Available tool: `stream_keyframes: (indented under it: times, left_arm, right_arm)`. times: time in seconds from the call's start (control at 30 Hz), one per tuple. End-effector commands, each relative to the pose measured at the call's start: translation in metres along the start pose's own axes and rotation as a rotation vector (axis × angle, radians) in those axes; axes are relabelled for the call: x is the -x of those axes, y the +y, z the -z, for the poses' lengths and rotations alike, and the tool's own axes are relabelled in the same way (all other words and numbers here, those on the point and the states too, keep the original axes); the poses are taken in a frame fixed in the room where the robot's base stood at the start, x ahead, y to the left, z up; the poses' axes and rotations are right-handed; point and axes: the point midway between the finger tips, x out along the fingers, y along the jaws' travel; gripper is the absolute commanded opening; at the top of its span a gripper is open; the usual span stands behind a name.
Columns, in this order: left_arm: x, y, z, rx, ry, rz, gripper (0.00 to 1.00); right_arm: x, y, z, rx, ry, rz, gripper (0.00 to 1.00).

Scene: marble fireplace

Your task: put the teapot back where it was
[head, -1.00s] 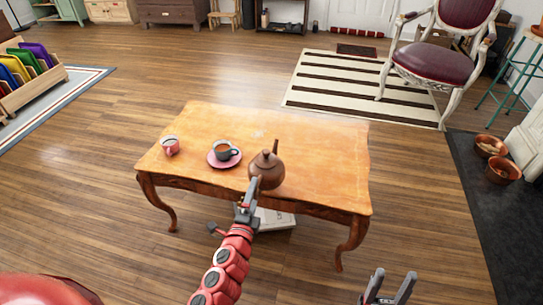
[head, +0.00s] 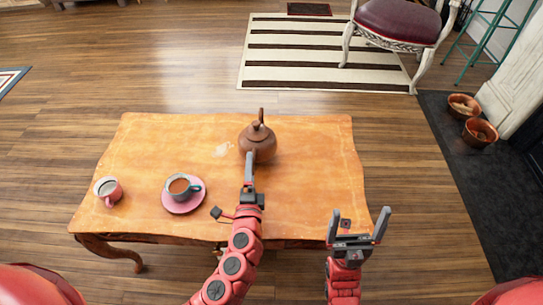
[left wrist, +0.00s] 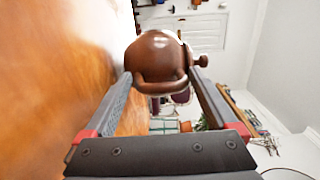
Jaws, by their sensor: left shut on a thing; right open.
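The brown teapot (head: 258,144) is over the middle-right of the wooden table (head: 300,205), upright, its spout pointing away from me. My left gripper (head: 250,156) reaches it from the near side and is shut on it. The left wrist view shows the teapot (left wrist: 160,58) between the two finger tips (left wrist: 163,78), with its handle towards the camera and its lid knob to the right. I cannot tell whether its base touches the table. My right gripper (head: 359,226) is open and empty by the table's front right.
A pink saucer (head: 183,206) with a dark cup (head: 180,187) of brown drink stands left of my left arm. The table's right side is clear. A chair (head: 400,22) stands beyond on a striped rug (head: 300,62).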

Motion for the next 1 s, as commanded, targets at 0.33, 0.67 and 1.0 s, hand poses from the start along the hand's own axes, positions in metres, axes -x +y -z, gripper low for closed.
stream_keyframes:
  times: [0.33,0.67,1.0]
  left_arm:
    - [0.090,-0.021,0.066,0.005,-0.036,0.007,0.00]
    - [0.149,-0.029,0.072,0.003,-0.072,0.005,0.00]
    - [0.125,-0.028,0.065,0.003,-0.090,0.007,0.00]
  right_arm:
    - [0.020,-0.001,-0.003,0.000,0.000,0.000,1.00]
    - [0.028,-0.001,-0.005,0.000,0.000,0.000,1.00]
    - [0.031,-0.002,-0.005,0.000,0.000,0.000,1.00]
